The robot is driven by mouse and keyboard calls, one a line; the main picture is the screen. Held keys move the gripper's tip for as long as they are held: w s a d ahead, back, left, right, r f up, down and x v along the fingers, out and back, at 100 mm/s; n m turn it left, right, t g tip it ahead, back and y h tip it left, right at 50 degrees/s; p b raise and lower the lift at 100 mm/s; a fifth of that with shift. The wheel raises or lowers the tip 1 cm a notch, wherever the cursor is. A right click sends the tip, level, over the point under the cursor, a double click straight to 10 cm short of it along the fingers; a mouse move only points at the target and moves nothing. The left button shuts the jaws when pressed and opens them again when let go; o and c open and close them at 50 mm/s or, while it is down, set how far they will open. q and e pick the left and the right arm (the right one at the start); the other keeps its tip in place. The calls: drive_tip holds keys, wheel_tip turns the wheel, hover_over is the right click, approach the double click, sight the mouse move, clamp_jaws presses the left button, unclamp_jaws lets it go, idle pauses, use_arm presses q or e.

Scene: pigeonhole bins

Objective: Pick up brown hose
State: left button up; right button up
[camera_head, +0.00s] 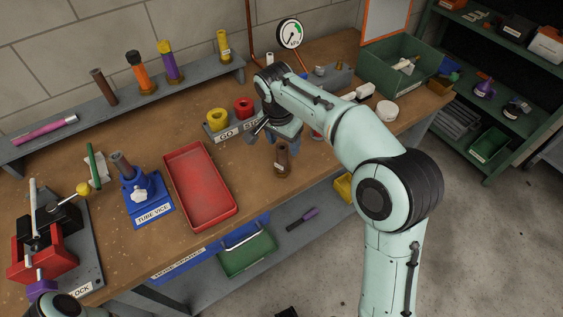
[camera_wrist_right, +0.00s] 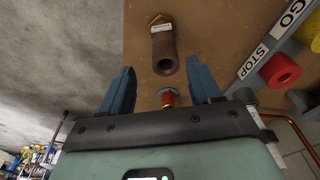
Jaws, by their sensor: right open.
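A short brown hose (camera_head: 282,160) stands upright near the bench's front edge in the head view, with a brass-coloured fitting at its base. It also shows in the right wrist view (camera_wrist_right: 164,50), with its open end towards the camera and a white label by the fitting. My right gripper (camera_wrist_right: 163,86) is open and empty, with its two blue fingers apart. The hose lies beyond the fingertips, roughly in line with the gap.
A red tray (camera_head: 233,205) and a blue tube vice (camera_head: 150,207) stand to the left. The GO/STOP block (camera_head: 217,131) with yellow and red rings is behind the hose. A red button (camera_wrist_right: 167,97) shows between my fingers. A green bin (camera_head: 375,80) stands at the back right.

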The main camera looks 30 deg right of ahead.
sight(283, 157)
drive_tip(key=f, duration=0.3)
drive_tip(key=shift+w+d, duration=0.15)
drive_tip(key=shift+w, duration=0.1)
drive_tip(key=f, duration=0.5)
drive_tip(key=shift+w+d+b, duration=0.1)
drive_tip(key=shift+w+b, duration=0.15)
drive_tip(key=shift+b, duration=0.05)
clamp_jaws()
